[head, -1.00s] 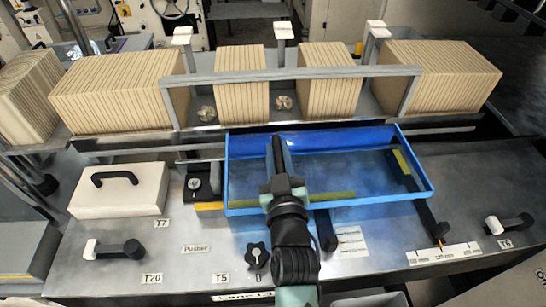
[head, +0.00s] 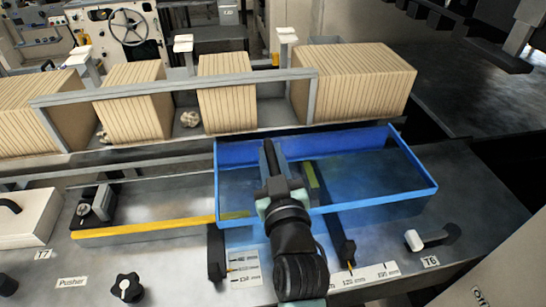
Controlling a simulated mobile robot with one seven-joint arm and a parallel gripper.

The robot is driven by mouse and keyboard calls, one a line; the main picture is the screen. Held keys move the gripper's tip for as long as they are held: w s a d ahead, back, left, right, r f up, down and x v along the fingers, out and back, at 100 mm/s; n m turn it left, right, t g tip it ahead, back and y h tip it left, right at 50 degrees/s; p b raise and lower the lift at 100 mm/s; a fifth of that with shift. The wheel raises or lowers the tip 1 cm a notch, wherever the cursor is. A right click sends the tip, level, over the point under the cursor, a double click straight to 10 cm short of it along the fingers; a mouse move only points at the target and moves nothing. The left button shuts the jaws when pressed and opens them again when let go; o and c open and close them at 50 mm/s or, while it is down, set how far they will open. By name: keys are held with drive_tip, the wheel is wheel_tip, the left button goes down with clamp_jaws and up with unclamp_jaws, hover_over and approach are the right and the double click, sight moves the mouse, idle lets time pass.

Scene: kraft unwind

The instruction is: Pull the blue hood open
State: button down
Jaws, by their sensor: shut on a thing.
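The blue hood (head: 425,190) is a see-through cover with a bright blue frame. It lies over the machine's grey top, right of centre in the head view. My gripper (head: 268,148) reaches over the hood's front rim from the near side, towards its left half. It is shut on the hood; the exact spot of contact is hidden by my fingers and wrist.
A row of slatted tan blocks (head: 352,82) stands behind a grey rail (head: 180,88). A yellow-edged bar (head: 145,228) lies open to the left of the hood. A black lever with a white end (head: 432,238) sits by the T6 label, close to the hood's right front corner.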

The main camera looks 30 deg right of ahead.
drive_tip(key=shift+a, duration=0.1)
drive_tip(key=c, duration=0.8)
unclamp_jaws()
drive_tip(key=shift+o, duration=0.2)
drive_tip(key=b+v, duration=0.3)
drive_tip(key=v, duration=1)
